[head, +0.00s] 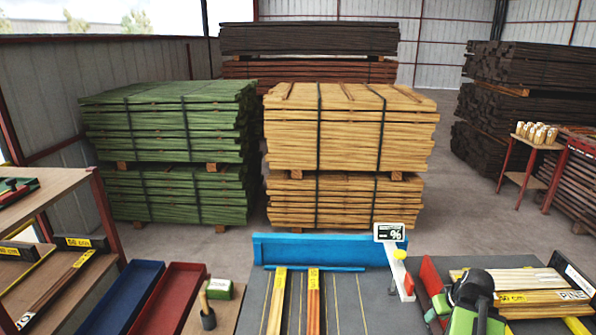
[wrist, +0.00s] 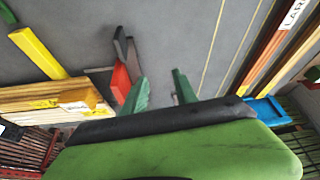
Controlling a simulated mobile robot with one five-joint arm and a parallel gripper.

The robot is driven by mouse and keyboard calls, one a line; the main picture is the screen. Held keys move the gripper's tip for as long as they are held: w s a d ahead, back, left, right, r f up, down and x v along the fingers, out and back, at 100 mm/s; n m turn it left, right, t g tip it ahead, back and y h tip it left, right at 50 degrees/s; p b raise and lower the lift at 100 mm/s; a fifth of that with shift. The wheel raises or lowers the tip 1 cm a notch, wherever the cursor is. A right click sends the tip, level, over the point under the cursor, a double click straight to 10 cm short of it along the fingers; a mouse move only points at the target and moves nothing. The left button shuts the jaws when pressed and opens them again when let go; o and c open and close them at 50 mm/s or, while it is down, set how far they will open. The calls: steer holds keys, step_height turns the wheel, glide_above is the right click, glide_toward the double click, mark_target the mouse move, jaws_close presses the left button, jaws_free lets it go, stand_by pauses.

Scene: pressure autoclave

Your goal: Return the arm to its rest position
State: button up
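My arm (head: 472,300), green and black, is at the bottom right of the head view, over the right part of the grey bench. My gripper (wrist: 161,88) shows in the wrist view as two green fingers, apart, with nothing seen between them. It points at the grey bench top (wrist: 180,35). A red piece (wrist: 120,82) with dark grey parts lies just left of the left finger. A red piece (head: 433,278) also shows beside the arm in the head view.
Pale boards (head: 510,283) with a PINE sign lie right of my arm. A blue fence (head: 320,249) and a display (head: 389,232) stand at the bench's back. Boards with yellow labels (head: 313,300) lie left. Blue (head: 122,300) and red (head: 168,298) trays are further left.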

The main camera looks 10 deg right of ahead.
steer(key=w+a+n+y, duration=0.1)
steer(key=w+a+n, duration=0.1)
steer(key=w+a, duration=0.35)
steer(key=w+a+n, duration=0.1)
steer(key=w+a, duration=0.2)
steer(key=a, duration=0.6)
steer(key=s+a+f+g, duration=0.1)
steer(key=a+g, duration=0.1)
steer(key=a, duration=0.9)
steer(key=s+a+f+m+g+b, duration=0.1)
steer(key=a+f+g, duration=0.1)
steer(key=a, duration=1)
steer(key=shift+s+a+m+g+h, duration=0.3)
steer(key=shift+s, duration=0.1)
